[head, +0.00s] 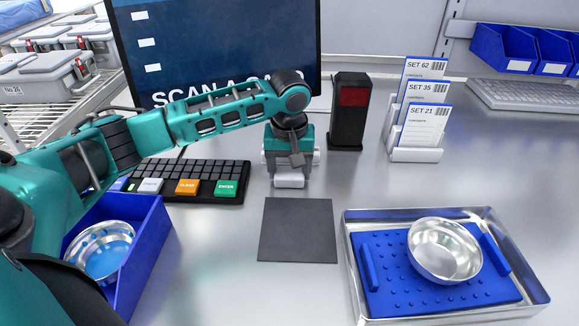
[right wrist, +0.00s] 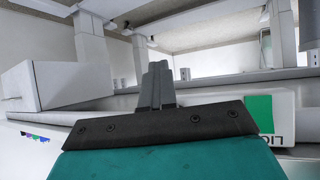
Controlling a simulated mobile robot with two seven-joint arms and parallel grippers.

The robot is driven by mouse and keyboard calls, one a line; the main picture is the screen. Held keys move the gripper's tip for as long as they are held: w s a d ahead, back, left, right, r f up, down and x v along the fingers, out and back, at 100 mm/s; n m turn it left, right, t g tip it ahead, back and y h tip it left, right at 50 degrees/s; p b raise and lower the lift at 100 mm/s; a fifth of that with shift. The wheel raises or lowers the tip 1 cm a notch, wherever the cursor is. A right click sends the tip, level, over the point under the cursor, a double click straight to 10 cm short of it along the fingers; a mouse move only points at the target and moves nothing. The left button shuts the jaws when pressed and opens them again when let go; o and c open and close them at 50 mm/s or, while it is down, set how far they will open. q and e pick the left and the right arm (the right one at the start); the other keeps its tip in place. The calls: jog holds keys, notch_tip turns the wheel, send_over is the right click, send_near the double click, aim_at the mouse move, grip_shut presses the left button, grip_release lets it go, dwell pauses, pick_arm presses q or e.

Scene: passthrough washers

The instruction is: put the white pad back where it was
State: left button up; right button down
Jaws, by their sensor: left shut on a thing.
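My left gripper (head: 290,168) points down just behind the dark square mat (head: 298,230) and is shut on the white pad (head: 290,181). The pad shows as a small pale block at the bottom of the gripper. Most of it is hidden by the gripper, and I cannot tell whether it touches the table. My right gripper (right wrist: 157,85) shows only in the right wrist view, with its dark fingers together and nothing visible between them.
A keypad (head: 190,180) lies left of the left gripper, and a black scanner post (head: 350,110) stands behind it. A metal tray (head: 535,290) with a blue insert and steel bowl (head: 444,252) is at right. A blue bin (head: 150,240) holds another bowl. Card holders (head: 416,154) stand at the back.

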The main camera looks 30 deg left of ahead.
aim_at(289, 175)
pick_arm(q)
jog(key=shift+f, duration=0.15)
jog(key=o, duration=1.4)
jog(key=r, duration=0.8)
jog(key=s+r, duration=0.1)
jog(key=r, duration=0.3)
jog(key=shift+s+d+r, duration=0.1)
jog(key=shift+d+r, duration=0.05)
jog(key=shift+d, duration=0.25)
